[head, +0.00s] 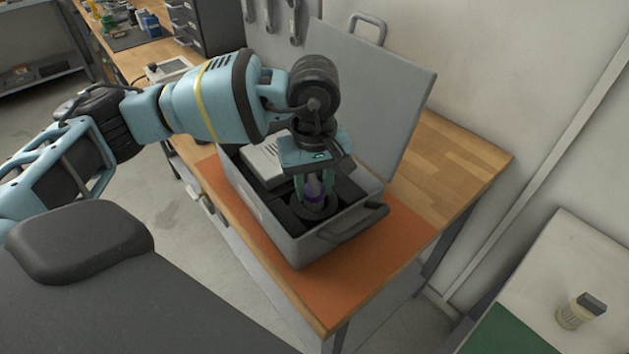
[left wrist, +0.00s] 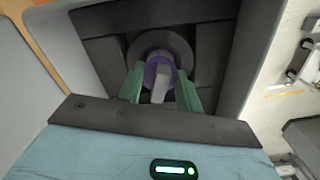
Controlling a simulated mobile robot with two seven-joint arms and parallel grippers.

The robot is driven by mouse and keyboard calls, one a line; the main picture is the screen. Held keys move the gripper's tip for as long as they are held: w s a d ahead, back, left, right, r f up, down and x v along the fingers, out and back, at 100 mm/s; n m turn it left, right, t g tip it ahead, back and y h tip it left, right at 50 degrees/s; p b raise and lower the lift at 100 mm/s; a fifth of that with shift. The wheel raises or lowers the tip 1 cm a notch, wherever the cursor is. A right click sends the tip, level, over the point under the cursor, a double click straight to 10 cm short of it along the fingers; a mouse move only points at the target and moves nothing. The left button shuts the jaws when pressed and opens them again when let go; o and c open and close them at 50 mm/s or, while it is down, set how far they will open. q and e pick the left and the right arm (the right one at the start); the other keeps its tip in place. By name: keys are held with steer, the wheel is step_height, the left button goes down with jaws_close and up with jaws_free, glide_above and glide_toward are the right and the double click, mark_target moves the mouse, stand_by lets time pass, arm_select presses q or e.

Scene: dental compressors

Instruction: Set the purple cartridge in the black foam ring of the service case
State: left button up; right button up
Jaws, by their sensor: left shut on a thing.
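The purple cartridge (head: 314,188) is between the green fingers of my left gripper (head: 314,187), which is shut on it. In the left wrist view the cartridge (left wrist: 159,73) shows between the two fingertips (left wrist: 160,85), over the black foam ring (left wrist: 143,47). In the head view the foam ring (head: 318,206) lies in the near part of the grey service case (head: 296,249), directly under the gripper. The cartridge looks upright. Its lower end is hidden, so I cannot tell how deep it sits in the ring. My right gripper is not in view.
The case lid (head: 385,85) stands open at the back. A light grey box (head: 263,163) sits in the case beside the gripper. The case stands on an orange mat (head: 404,236) on a wooden bench.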

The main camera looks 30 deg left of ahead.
arm_select(q)
steer(key=shift+f, duration=0.35)
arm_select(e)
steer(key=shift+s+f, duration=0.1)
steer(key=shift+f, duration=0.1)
arm_select(q)
steer(key=o, duration=0.7)
steer(key=shift+r, duration=0.1)
steer(key=shift+r+p, duration=2.1)
steer(key=shift+r, duration=3.35)
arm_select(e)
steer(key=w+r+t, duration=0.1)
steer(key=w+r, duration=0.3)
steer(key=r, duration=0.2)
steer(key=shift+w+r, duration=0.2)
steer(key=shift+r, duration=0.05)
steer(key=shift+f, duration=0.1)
